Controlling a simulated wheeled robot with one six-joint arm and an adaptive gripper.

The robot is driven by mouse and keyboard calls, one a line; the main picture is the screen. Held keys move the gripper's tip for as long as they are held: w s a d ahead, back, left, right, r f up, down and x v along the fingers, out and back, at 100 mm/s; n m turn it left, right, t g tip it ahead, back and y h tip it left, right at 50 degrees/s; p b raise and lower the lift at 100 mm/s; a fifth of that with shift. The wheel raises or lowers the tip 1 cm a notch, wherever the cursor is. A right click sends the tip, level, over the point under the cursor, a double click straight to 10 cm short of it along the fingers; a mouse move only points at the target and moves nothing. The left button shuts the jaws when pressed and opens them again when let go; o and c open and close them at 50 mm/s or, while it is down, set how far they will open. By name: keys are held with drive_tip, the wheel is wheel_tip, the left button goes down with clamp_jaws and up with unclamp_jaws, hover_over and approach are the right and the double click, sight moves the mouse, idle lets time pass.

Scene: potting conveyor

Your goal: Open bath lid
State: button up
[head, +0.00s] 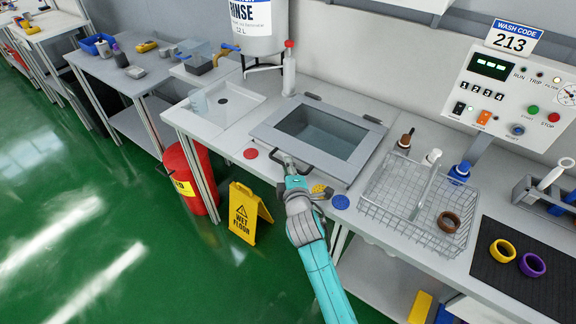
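The bath lid (352,168) is a grey square frame around a dark window, set in the bench top. It lies flat and looks closed, with hinge-like pieces along its back edge. A dark curved handle (306,170) is at its front edge. My gripper (286,160) reaches up from below and its tip is at the left part of this handle, overlapping it in the picture. The fingers are small and partly hidden, so I cannot tell whether they are around the handle or only beside it.
Right of the lid are a wire basket (385,208) and bottles with brown, white and blue tops. A white bottle with a red cap (289,70) stands behind the lid's left corner. A control panel (510,95) is at the back right. A yellow wet-floor sign (246,214) stands on the floor.

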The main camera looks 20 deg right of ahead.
drive_tip(key=shift+w, duration=0.3)
clamp_jaws()
drive_tip(key=shift+r, duration=0.1)
